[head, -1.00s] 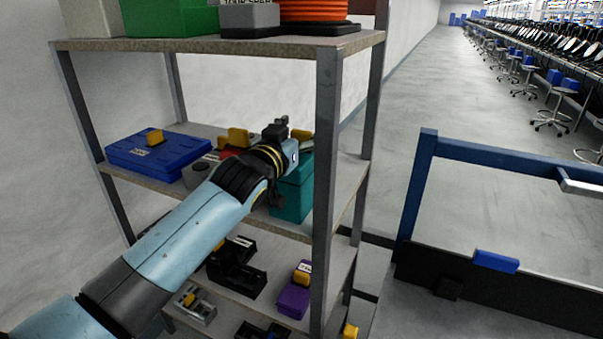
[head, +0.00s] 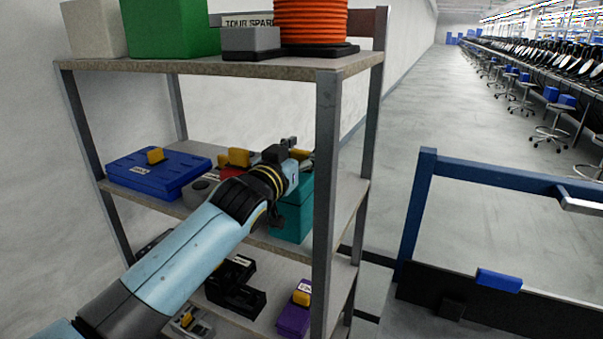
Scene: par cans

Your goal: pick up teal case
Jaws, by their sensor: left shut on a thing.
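The teal case (head: 295,213) stands on the middle shelf (head: 262,238) at its right end, close behind the front right post. A yellow part (head: 301,155) shows at its top. My left gripper (head: 294,160) is at the top of the case, shut on it. My wrist hides the case's left part and most of the fingers. The case appears to be still at shelf level; I cannot tell whether its base touches the shelf. My right gripper is out of view.
A blue case (head: 158,173) with a yellow handle lies left on the same shelf. A grey item and a red item (head: 232,172) are partly behind my arm. The upper shelf (head: 215,67) is close above. A purple case (head: 294,318) and black bins are below.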

